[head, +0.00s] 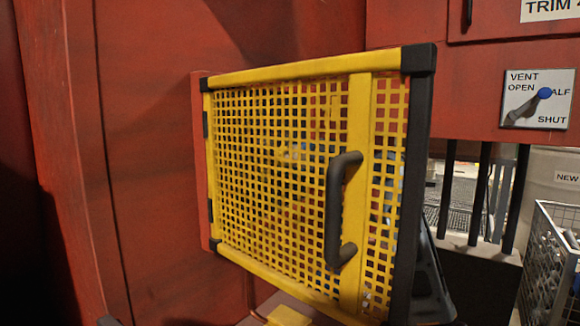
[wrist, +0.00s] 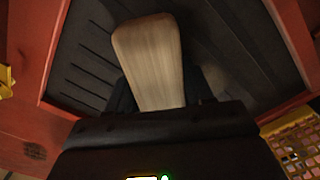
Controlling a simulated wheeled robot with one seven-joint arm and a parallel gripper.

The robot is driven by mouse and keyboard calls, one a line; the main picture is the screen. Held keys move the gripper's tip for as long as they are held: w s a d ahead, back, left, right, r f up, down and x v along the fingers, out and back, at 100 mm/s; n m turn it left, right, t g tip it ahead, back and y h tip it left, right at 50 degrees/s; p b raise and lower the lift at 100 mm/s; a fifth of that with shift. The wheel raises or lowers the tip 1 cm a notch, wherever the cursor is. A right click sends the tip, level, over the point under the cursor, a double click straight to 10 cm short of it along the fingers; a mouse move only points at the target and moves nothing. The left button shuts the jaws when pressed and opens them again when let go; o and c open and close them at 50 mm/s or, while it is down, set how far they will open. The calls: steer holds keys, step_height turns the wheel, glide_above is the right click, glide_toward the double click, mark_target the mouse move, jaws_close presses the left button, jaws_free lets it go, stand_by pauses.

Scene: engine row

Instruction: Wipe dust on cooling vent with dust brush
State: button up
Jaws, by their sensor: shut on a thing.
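My gripper (wrist: 152,98) is shut on the dust brush, whose pale wooden body (wrist: 150,60) stands out from the jaws in the wrist view. Its bristles cannot be made out. Beyond the brush is a dark slotted panel, apparently the cooling vent (wrist: 85,60), set in an orange-red frame (wrist: 40,75). The brush overlaps the panel in the picture; I cannot tell whether they touch. A faint grey patch shows right of the brush; I cannot tell whether it is dust. In the head view, neither brush nor vent shows clearly.
A yellow mesh guard (head: 285,165) with a black handle (head: 337,210) fills the middle of the head view and blocks what is behind it. Right are a vent lever plate (head: 540,100), black bars (head: 480,195) and a wire basket (head: 550,260). A red wall (head: 150,150) stands left.

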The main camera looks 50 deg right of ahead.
steer(key=shift+d+b, duration=0.5)
steer(key=shift+d, duration=0.65)
steer(key=shift+w+r+p, duration=0.1)
steer(key=shift+r+p, duration=0.3)
steer(key=shift+r, duration=0.45)
steer(key=shift+a, duration=5.8)
steer(key=shift+d+r+b, duration=0.25)
steer(key=shift+d+b, duration=0.1)
steer(key=shift+d, duration=1.55)
steer(key=shift+d+r+b, duration=0.3)
steer(key=shift+d+b, duration=0.05)
steer(key=shift+d, duration=1.6)
steer(key=shift+d+r+b, duration=0.25)
steer(key=shift+d+b, duration=0.1)
steer(key=shift+d, duration=1.55)
steer(key=shift+r+p, duration=0.5)
steer(key=shift+r, duration=0.4)
steer(key=shift+a+f, duration=0.1)
steer(key=shift+a, duration=1.8)
steer(key=a, duration=0.8)
steer(key=shift+p, duration=0.35)
steer(key=shift+s, duration=0.2)
